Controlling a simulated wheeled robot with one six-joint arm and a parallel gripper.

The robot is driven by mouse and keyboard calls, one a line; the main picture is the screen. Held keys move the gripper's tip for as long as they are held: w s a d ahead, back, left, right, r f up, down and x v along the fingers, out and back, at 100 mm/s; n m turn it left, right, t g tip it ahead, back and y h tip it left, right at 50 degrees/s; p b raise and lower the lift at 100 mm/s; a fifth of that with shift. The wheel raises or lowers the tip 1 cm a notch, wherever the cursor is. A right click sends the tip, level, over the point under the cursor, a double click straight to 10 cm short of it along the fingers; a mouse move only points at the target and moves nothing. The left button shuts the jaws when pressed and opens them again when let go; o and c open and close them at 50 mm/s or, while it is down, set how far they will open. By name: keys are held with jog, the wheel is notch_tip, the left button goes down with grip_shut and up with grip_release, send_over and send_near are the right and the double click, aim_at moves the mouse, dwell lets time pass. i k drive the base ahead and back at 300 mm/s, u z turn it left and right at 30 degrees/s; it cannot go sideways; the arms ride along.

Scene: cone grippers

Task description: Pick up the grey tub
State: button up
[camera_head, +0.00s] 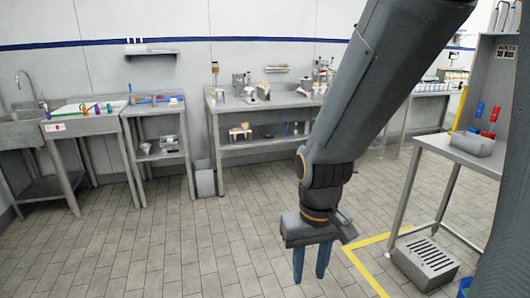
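A small grey tub-like box (472,144) sits on the steel table (437,146) at the right. It is small in the picture, and I cannot tell for sure that it is the grey tub. My gripper (310,279) hangs down at the lower middle of the view, over the tiled floor. Its two blue fingers stand apart with only floor seen between them, so it is open and empty. It is left of the steel table and apart from the box.
A grey slotted box (424,262) stands on the floor under the right table. Red (494,114) and blue (479,110) items are behind the tub-like box. A steel workbench (262,102) and a sink (22,116) line the back wall. The floor at left centre is clear.

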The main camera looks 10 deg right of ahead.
aim_at(475, 145)
jog(key=z, duration=0.2)
jog(key=i, duration=1.45)
jog(key=z, duration=1.15)
jog(key=i, duration=0.85)
jog(key=z, duration=0.95)
